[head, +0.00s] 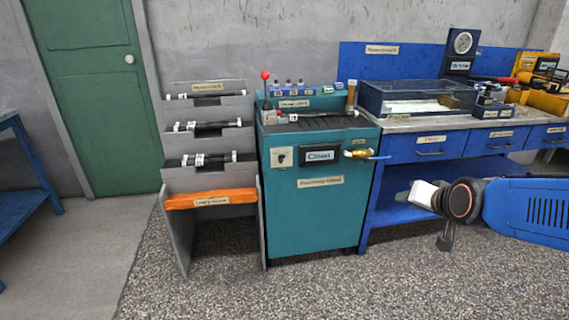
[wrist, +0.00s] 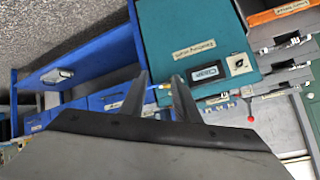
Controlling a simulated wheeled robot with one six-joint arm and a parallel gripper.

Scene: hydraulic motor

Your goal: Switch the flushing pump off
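The knob's setting is too small to read. In the wrist view the stand (wrist: 185,25) appears turned over, with the switch (wrist: 238,64) and display (wrist: 207,73) right of my fingers. My gripper (wrist: 161,75) is open and empty, its two dark fingers apart. In the head view my arm's end is right of the stand, apart from it.
A grey rack (head: 208,135) with dark hoses stands left, a blue workbench (head: 430,148) right. The floor in front is clear.

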